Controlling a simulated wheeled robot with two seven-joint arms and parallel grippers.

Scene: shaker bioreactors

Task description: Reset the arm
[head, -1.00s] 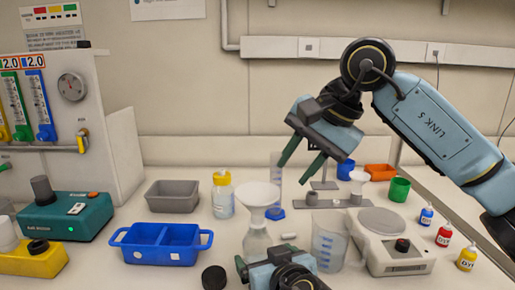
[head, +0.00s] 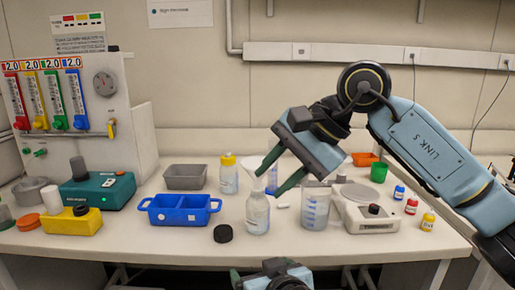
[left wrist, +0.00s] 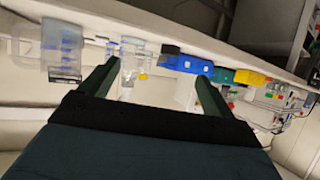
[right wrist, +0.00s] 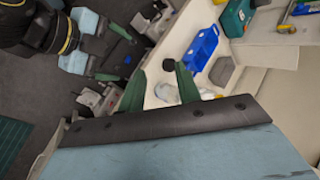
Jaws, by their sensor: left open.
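My right gripper (head: 268,183) is raised in the head view, its dark green fingers apart and empty. In that view they overlap the funnel-topped clear bottle (head: 257,216); I cannot tell the distance between them. The right wrist view also shows the two fingers (right wrist: 158,80) spread with nothing between them. My left gripper (head: 264,275) is low at the bottom edge of the head view, in front of the table, and partly cut off. In the left wrist view its fingers (left wrist: 154,82) are wide apart and empty.
The white table (head: 330,245) holds a blue two-part tray (head: 180,213), a grey bin (head: 185,178), a black cap (head: 223,233), a beaker (head: 315,210), a scale (head: 370,218) and small dropper bottles (head: 411,206). Flowmeters (head: 45,95) stand at left. The front strip of table is mostly clear.

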